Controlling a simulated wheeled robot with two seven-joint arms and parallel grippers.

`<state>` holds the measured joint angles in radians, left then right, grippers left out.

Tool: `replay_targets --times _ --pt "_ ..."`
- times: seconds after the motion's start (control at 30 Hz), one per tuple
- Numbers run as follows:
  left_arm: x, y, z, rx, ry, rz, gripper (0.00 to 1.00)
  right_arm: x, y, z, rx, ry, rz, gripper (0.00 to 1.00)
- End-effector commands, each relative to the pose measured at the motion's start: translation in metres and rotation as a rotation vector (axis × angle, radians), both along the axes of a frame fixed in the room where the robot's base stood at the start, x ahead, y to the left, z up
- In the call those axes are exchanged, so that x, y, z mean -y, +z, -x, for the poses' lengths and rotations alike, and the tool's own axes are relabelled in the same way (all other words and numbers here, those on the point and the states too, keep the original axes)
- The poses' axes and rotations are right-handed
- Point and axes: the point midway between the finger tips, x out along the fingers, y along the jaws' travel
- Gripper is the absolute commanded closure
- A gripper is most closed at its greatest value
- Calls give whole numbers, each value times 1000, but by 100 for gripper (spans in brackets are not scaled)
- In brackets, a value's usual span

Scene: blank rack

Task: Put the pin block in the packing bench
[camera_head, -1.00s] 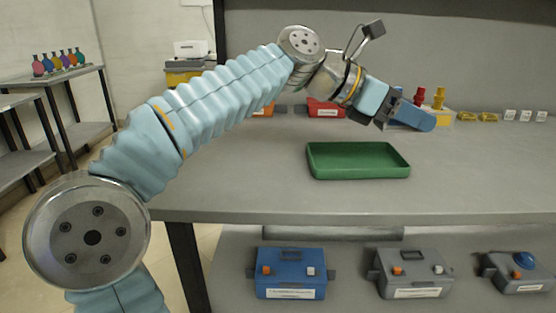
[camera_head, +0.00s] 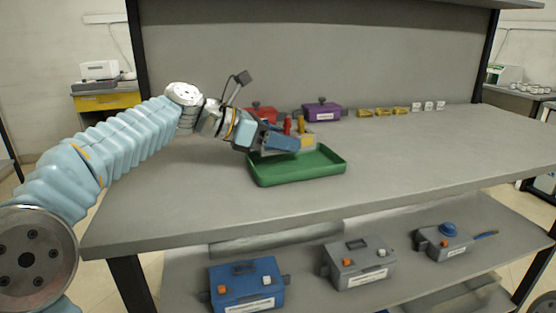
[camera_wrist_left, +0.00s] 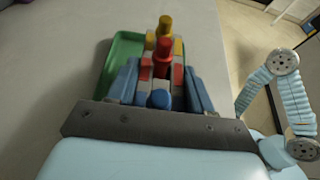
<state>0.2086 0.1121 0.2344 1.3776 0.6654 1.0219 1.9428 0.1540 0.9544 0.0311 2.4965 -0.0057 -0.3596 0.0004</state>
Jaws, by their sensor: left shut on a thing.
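The pin block (camera_head: 309,140), pale with red and yellow upright pins, is in my left gripper (camera_head: 285,143) over the back part of the green tray (camera_head: 300,178). The tray sits on the grey bench top (camera_head: 400,150). In the left wrist view the block (camera_wrist_left: 178,75) stands between the two blue fingers, with red, yellow and blue pins in a row. The tray (camera_wrist_left: 122,50) shows there beside and partly behind the block. The fingers hide part of the block, and its exact height over the tray is unclear. My right gripper is out of view.
Red (camera_head: 262,113) and purple (camera_head: 322,110) boxes stand at the back of the bench, with several small yellow and white pieces to their right. The shelf below holds a blue box (camera_head: 246,285) and grey boxes (camera_head: 358,265). The bench's right side is clear.

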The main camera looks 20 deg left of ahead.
Motion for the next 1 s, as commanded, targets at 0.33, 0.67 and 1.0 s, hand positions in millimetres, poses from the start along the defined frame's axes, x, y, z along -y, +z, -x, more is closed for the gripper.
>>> replay_targets --times 0.33,0.67,1.0 --pt "-12 -33 -12 -1 0 1 79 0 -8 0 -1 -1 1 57" --pt "-12 -49 -12 3 -1 0 79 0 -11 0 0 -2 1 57" --pt "-12 -52 -12 1 0 0 24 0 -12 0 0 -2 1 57"
